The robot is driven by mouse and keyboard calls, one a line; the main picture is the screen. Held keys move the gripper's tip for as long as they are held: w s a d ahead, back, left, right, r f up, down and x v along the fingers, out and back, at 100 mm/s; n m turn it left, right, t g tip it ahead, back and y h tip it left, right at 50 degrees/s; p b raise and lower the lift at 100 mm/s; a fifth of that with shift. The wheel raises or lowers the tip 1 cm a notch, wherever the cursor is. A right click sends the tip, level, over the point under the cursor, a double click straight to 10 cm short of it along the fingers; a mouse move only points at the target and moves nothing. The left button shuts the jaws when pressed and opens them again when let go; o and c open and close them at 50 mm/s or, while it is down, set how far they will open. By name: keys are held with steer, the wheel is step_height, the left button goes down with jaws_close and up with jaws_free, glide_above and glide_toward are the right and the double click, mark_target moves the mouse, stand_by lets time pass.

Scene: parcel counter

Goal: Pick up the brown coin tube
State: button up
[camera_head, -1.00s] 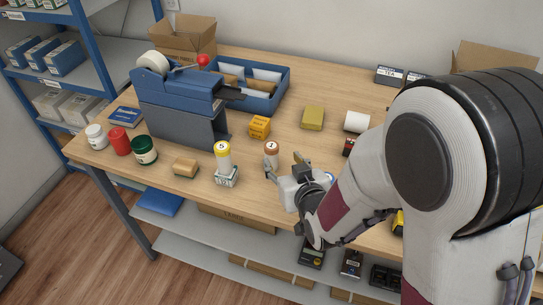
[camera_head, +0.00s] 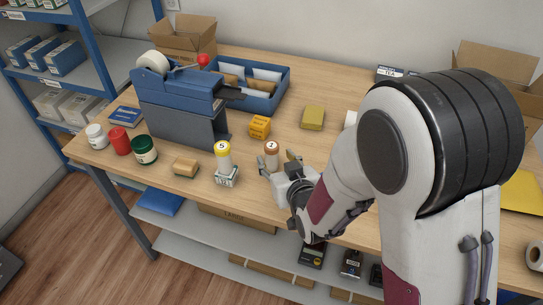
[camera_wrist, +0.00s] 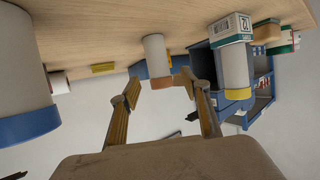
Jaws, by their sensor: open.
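The brown coin tube (camera_head: 271,149) stands upright on the counter, a white tube with a brown cap. In the wrist view the tube (camera_wrist: 155,50) shows just beyond and between my fingertips. My gripper (camera_head: 279,164) is open around or just in front of its lower part, with a finger toward each side. The wrist view shows both fingers of my gripper (camera_wrist: 160,86) apart and nothing clamped; I cannot tell whether they touch the tube.
A yellow-capped tube (camera_head: 223,152) stands on a small box (camera_head: 227,177) left of my gripper. A blue-capped tube (camera_wrist: 20,85) is close in the wrist view. The tape dispenser (camera_head: 180,105) stands back left.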

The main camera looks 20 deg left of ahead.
mark_target(274, 156)
steer(key=shift+w+a, duration=0.1)
stand_by(0.3)
steer(key=shift+x, duration=2.55)
steer(key=shift+f, duration=0.2)
steer(key=c, duration=1.3)
